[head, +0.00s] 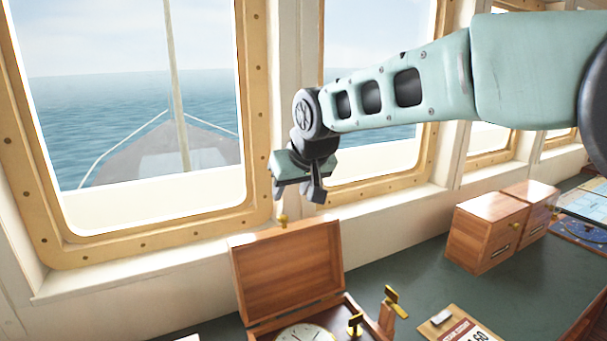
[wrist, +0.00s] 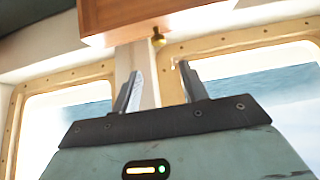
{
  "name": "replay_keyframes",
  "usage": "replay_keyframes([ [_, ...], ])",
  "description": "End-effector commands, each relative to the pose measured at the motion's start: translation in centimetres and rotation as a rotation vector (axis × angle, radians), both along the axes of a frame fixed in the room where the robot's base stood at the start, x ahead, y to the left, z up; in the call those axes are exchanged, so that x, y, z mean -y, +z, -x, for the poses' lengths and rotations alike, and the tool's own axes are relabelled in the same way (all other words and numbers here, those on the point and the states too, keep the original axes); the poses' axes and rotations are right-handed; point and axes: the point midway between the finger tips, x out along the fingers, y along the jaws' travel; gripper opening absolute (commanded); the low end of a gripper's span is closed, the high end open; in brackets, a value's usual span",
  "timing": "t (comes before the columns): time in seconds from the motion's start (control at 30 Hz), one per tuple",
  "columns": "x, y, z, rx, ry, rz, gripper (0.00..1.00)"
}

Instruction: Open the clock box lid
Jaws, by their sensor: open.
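The wooden clock box (head: 262,337) stands at the bottom of the head view, with a white clock face (head: 305,334) inside. Its lid (head: 288,275) is raised and stands up at the back of the box, leaning slightly. A small brass knob (head: 282,220) sits at the lid's upper edge. My gripper (head: 295,194) is above the lid, open and empty, apart from the knob. In the wrist view the knob (wrist: 158,40) and lid (wrist: 150,15) appear beyond my open fingers (wrist: 157,82). The box's front is cut off by the frame edge.
A brass fitting (head: 392,298) on a wooden post stands right of the box. Wooden drawer boxes (head: 482,232) stand farther right on the dark green counter (head: 405,268). A printed card (head: 462,327) lies in front. Framed windows (head: 150,205) rise behind.

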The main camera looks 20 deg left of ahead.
Motion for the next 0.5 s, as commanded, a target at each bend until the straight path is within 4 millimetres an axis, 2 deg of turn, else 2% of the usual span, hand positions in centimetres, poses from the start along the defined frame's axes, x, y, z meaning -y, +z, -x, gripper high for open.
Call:
replay_keyframes([
  [0.23,2.5,4.4,2.1,0.004,0.000,-0.005,0.44],
  [0.5,3.9,7.1,3.2,0.003,-0.001,-0.003,0.44],
])
